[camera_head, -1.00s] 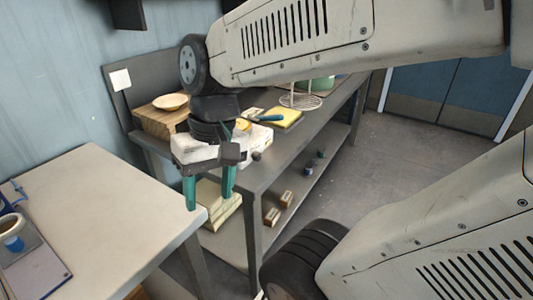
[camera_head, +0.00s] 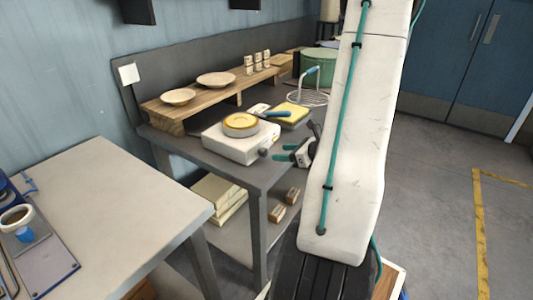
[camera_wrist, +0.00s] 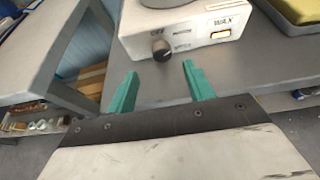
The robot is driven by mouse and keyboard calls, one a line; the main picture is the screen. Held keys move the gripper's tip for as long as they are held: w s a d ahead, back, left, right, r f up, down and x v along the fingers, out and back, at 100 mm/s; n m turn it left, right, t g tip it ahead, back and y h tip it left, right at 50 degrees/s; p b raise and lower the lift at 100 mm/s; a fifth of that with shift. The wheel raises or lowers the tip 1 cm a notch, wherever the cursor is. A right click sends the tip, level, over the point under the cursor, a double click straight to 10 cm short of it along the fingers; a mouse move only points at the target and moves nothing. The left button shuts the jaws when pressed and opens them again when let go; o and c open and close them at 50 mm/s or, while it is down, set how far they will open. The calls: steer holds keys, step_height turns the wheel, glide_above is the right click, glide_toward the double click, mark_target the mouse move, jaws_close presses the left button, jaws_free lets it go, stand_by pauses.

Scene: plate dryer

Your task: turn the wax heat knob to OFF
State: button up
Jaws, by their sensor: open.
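The wax heater is a white box (camera_head: 228,146) with a yellow-topped round pot (camera_head: 241,124) on it, near the front edge of the grey bench. Its dark knob (camera_head: 263,153) is on the front face. In the wrist view the knob (camera_wrist: 161,50) sits below the word OFF, with a WAX label (camera_wrist: 222,22) and a small lit orange-and-white switch (camera_wrist: 220,35) to its right. My gripper (camera_head: 285,153) is in front of the heater. Its teal fingers (camera_wrist: 158,88) are open and empty, pointing toward the knob and apart from it.
A wooden shelf (camera_head: 200,103) with bowls stands behind the heater. A yellow sponge or pad (camera_head: 293,111), wire stand (camera_head: 307,97) and green pot (camera_head: 320,66) are farther right. A pale table (camera_head: 100,215) is at left. Wooden blocks (camera_head: 278,212) lie on the lower shelf.

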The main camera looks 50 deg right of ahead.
mark_target(266, 153)
steer(key=x, duration=0.7)
steer(key=shift+w+d+f, duration=0.15)
steer(key=shift+w+f, duration=0.05)
steer(key=shift+w, duration=0.05)
steer(key=c, duration=1)
